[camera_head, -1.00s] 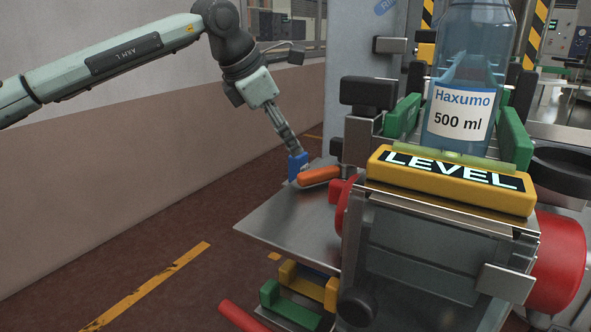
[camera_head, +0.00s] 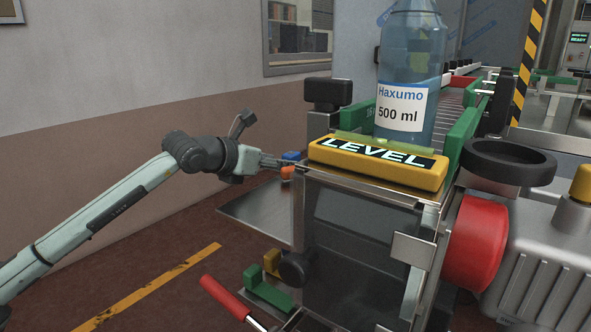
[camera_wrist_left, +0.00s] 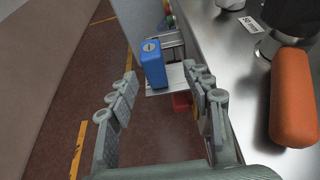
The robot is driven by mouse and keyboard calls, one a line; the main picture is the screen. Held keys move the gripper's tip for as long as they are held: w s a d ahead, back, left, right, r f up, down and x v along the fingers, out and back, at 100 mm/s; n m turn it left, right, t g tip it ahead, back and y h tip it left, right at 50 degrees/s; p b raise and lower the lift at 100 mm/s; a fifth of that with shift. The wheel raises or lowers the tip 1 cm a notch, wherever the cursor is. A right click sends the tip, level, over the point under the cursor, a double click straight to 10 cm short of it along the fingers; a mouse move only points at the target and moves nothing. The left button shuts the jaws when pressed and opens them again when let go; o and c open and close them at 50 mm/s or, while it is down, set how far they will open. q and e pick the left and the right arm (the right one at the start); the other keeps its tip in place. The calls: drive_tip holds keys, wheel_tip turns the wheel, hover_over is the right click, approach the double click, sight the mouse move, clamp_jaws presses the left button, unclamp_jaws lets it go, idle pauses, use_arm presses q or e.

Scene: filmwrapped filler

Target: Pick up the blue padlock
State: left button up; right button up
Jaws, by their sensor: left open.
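The blue padlock (camera_head: 291,155) is a small block beside the machine, just above the side plate in the head view. In the left wrist view the padlock (camera_wrist_left: 152,62) stands upright, a keyhole on its top face, with a metal bracket or shackle part beside it. My left gripper (camera_head: 284,163) reaches in low from the left. In the wrist view its fingers (camera_wrist_left: 160,78) are spread, and the padlock lies just beyond the tips, between them in the picture. I cannot tell whether they touch it. My right gripper is not in view.
The metal side plate (camera_head: 245,212) juts left below. A yellow level (camera_head: 380,165) and a bottle (camera_head: 408,75) stand on the machine. The floor at left is clear.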

sight(292, 156)
use_arm(q)
drive_tip(key=x, duration=0.2)
drive_tip(key=p+x, duration=0.1)
drive_tip(key=x, duration=0.3)
drive_tip(key=shift+w+a+p, duration=0.25)
drive_tip(key=shift+w+p, duration=0.05)
drive_tip(key=shift+w, duration=0.3)
drive_tip(key=shift+w+d+f, duration=0.2)
drive_tip(key=shift+f, duration=0.05)
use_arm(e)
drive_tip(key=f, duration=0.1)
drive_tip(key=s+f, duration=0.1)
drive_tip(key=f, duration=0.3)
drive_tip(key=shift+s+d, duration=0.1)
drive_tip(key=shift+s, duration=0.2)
use_arm(q)
drive_tip(key=shift+c, duration=0.2)
clamp_jaws()
